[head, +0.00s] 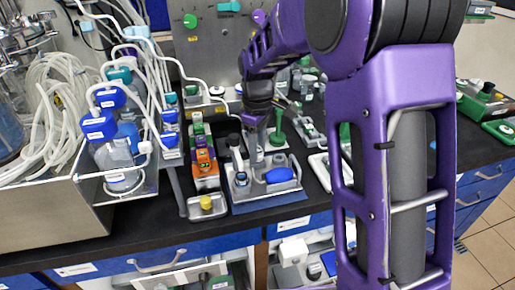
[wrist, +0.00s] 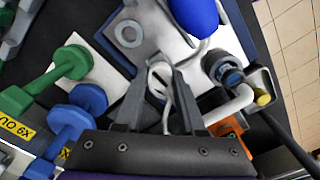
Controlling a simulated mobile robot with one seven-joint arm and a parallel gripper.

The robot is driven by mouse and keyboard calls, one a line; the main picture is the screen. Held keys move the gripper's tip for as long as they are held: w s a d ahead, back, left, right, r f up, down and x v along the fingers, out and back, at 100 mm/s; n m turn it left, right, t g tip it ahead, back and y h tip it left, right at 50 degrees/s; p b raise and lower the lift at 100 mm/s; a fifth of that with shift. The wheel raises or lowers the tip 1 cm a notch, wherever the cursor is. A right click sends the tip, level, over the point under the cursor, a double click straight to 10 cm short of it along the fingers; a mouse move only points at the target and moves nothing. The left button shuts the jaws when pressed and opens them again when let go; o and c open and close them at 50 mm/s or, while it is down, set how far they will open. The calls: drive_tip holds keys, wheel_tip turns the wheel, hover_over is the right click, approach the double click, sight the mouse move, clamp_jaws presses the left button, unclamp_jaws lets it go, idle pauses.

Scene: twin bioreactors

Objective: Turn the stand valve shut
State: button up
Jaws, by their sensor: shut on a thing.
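The stand valve seems to be the small pale round-topped part (wrist: 160,78) between my fingertips in the wrist view, above a grey stand. My gripper (wrist: 163,88) is shut on it, with one finger on each side. A white curved piece runs down between the fingers. In the head view my gripper (head: 254,128) points down over the grey stand tray (head: 262,192), and the valve is mostly hidden by the fingers. I cannot tell the valve's exact angle. A blue rounded part (head: 279,175) lies on the tray, also at the top of the wrist view (wrist: 195,14).
An orange device (head: 205,162) and a small tray with a yellow-capped item (head: 206,203) stand left of the stand. Green (wrist: 45,80) and blue (wrist: 72,118) knobbed valves are close to my gripper. Tubing and blue-capped bottles (head: 100,125) crowd the left.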

clamp_jaws()
drive_tip(key=m+p, duration=0.2)
drive_tip(key=m, duration=0.2)
drive_tip(key=shift+r, duration=0.15)
drive_tip(key=m+p, duration=0.1)
drive_tip(key=m, duration=0.3)
drive_tip(key=shift+m+p, duration=0.3)
drive_tip(key=shift+p, duration=0.1)
drive_tip(key=m+p, duration=0.2)
drive_tip(key=m, duration=0.3)
drive_tip(key=shift+m+p, duration=0.55)
drive_tip(key=shift+m, duration=1.55)
